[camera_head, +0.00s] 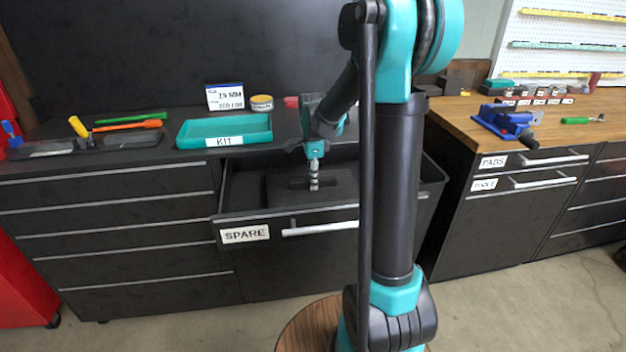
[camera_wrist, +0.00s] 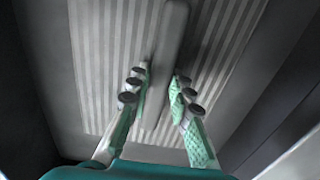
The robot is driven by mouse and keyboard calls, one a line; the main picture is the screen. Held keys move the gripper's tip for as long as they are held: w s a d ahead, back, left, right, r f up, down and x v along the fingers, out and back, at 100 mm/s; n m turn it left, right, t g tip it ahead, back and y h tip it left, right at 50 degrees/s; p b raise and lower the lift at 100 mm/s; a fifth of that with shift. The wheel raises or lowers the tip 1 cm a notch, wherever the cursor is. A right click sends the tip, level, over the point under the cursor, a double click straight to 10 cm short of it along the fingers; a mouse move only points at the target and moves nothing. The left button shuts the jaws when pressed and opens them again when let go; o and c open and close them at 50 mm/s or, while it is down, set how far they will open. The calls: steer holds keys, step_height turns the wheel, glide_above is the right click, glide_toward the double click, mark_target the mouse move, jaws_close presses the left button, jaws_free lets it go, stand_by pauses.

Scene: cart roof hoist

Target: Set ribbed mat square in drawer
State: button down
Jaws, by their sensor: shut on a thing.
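The ribbed mat (camera_head: 335,182) lies inside the open drawer labelled SPARE (camera_head: 330,213), dark and partly behind my gripper in the head view. In the wrist view the mat (camera_wrist: 105,45) shows pale and dark stripes with a raised bar (camera_wrist: 168,45) along its middle. My gripper (camera_head: 314,186) points down into the drawer. Its two fingers (camera_wrist: 160,78) are on either side of the bar, shut on the mat. I cannot tell whether the mat rests flat on the drawer floor or is exactly square to the walls.
A teal KIT tray (camera_head: 224,143), a yellow-lidded tin (camera_head: 262,103) and a sign (camera_head: 225,97) stand on the dark counter. Hand tools (camera_head: 122,125) lie at left. The wooden bench (camera_head: 455,118) at right holds a blue vise (camera_head: 505,120). The drawer walls surround my gripper closely.

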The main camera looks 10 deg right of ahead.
steer(key=shift+f, duration=0.25)
stand_by(0.3)
steer(key=c, duration=1.3)
jaws_free()
steer(key=shift+r, duration=0.1)
